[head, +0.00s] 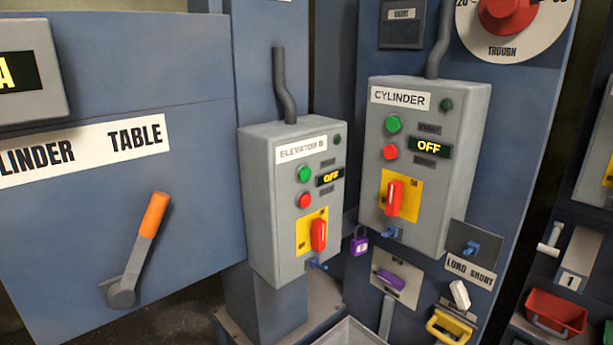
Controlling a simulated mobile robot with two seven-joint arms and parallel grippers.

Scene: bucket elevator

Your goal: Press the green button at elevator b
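The elevator B control box (262,202) is a grey box on a blue post, in the middle of the head view. Its label (301,149) reads "ELEVATOR B". The green button (303,174) is on its front, above a red button (305,200). A small display (329,177) beside them reads "OFF" in yellow. A red switch handle (318,235) on a yellow plate stands upright below. Nothing covers the green button. Neither of my grippers shows in the head view.
A similar "CYLINDER" box (455,167) on the right has its own green button (393,124) and an "OFF" display. An orange-handled lever (154,214) sticks out on the left panel. A purple padlock (359,244) hangs between the boxes. A red bin (556,311) is at lower right.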

